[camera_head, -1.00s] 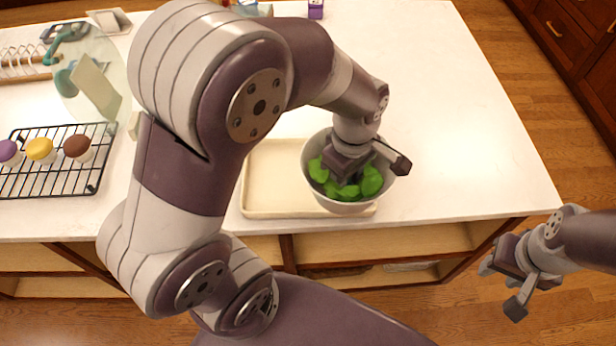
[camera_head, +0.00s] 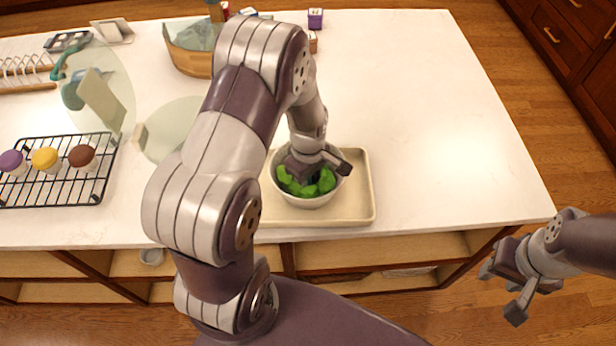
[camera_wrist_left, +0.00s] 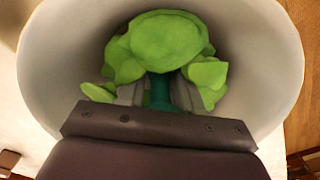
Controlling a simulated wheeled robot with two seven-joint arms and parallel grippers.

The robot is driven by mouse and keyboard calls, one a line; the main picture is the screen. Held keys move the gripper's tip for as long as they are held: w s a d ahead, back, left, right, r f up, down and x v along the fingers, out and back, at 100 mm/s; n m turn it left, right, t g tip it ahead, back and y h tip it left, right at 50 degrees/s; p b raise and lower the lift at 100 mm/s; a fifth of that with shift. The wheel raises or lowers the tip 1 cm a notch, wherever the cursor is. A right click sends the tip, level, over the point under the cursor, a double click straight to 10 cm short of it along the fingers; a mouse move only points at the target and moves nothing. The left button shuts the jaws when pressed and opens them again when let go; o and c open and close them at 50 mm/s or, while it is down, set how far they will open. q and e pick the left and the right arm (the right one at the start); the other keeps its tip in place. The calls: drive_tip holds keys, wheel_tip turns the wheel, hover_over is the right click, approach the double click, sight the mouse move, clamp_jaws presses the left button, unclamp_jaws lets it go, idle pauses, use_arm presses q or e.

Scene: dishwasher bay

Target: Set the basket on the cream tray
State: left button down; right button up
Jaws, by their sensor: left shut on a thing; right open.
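The basket (camera_head: 311,200) is a pale grey round bowl with green leafy pieces (camera_head: 326,180) inside. It is over the cream tray (camera_head: 358,190), a shallow rectangle near the counter's front edge. I cannot tell whether its bottom touches the tray. My left gripper (camera_head: 308,177) reaches down into the basket. In the left wrist view its fingers (camera_wrist_left: 160,94) are shut on a teal post (camera_wrist_left: 161,88) in the middle of the basket (camera_wrist_left: 265,60), among the leaves. My left arm hides the tray's left part. My right gripper (camera_head: 502,290) is open and empty, off the counter at the right.
The counter's right side (camera_head: 440,110) is clear.

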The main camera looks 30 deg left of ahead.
use_arm(q)
drive_tip(key=shift+s+f, duration=0.1)
drive_tip(key=shift+f, duration=0.05)
drive_tip(key=c, duration=0.8)
unclamp_jaws()
drive_tip(key=shift+o, duration=0.2)
drive_tip(key=shift+r, duration=0.25)
wheel_tip(320, 180, up, 12)
drive_tip(key=shift+d+f+b, duration=0.1)
drive_tip(key=shift+f+b, duration=0.15)
drive_tip(key=shift+b, duration=0.45)
drive_tip(key=s+d+m+t, duration=0.1)
drive_tip(key=s+d+m, duration=0.4)
drive_tip(key=m, duration=1)
drive_tip(key=s, duration=0.3)
drive_tip(key=shift+s+f, duration=0.35)
drive_tip(key=shift+s, duration=0.05)
